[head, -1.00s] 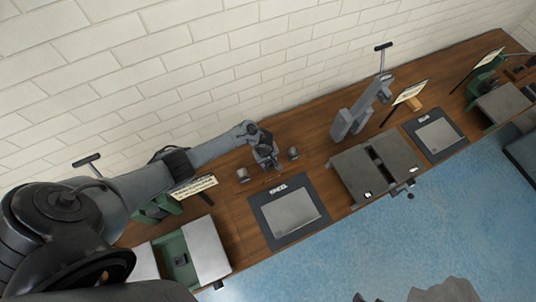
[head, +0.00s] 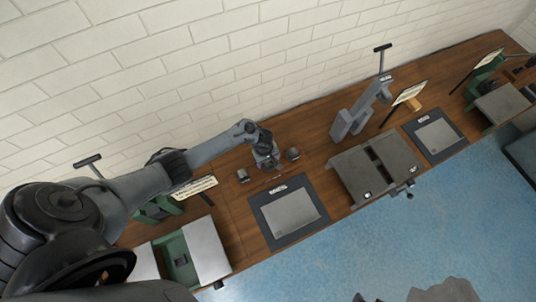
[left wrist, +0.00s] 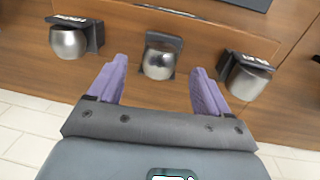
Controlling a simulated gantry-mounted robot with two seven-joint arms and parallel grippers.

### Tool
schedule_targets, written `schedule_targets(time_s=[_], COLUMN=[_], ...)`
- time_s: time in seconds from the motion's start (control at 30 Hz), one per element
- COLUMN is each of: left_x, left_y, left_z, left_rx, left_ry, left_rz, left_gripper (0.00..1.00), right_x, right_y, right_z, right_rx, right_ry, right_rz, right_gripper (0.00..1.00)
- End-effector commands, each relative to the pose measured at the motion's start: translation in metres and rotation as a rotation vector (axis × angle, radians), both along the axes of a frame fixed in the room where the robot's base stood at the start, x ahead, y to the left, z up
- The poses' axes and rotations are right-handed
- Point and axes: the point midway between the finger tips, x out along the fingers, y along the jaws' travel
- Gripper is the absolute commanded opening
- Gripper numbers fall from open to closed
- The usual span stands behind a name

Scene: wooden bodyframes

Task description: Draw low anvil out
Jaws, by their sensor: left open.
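Three rounded silver metal pieces with dark, labelled plates stand in a row in the left wrist view: left (left wrist: 68,42), middle (left wrist: 158,63) and right (left wrist: 247,82). Their labels are too small to read, so I cannot tell which is the low anvil. My left gripper (left wrist: 158,68) is open, its purple fingers on either side of the middle piece; I cannot tell if they touch it. In the head view, my left gripper (head: 267,163) hides most of the middle piece, between the left piece (head: 243,175) and the right piece (head: 292,154). My right gripper is not in view.
A dark framed grey pad (head: 290,213) lies in front of the row. A grey two-plate device (head: 350,172) and an upright grey stand (head: 345,124) are to the right. A green box (head: 205,250) is at left, near a sign (head: 195,187). The brick wall is behind.

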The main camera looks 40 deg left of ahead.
Motion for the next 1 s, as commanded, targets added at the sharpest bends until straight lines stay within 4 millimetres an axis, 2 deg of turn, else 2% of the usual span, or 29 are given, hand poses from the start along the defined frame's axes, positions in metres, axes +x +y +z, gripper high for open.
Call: schedule_targets(time_s=[0.03,0.3,0.5,0.7,1.0], left_x=[0.000,-0.004,-0.007,-0.008,-0.008], left_y=[0.001,0.002,0.002,0.003,0.003], left_z=[0.012,0.058,0.081,0.088,0.088], left_rx=[0.000,-0.001,-0.002,0.000,0.000], left_ry=[-0.003,-0.004,-0.003,-0.003,-0.003], left_rz=[-0.001,-0.001,-0.001,-0.001,0.000], left_gripper=[0.79,0.79,0.79,0.79,0.79], right_x=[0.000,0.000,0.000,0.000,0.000], right_y=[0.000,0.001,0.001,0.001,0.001], right_z=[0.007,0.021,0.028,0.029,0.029], right_rx=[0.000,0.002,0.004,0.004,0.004], right_ry=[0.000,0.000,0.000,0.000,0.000], right_rz=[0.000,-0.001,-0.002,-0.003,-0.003], right_gripper=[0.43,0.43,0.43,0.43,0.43])
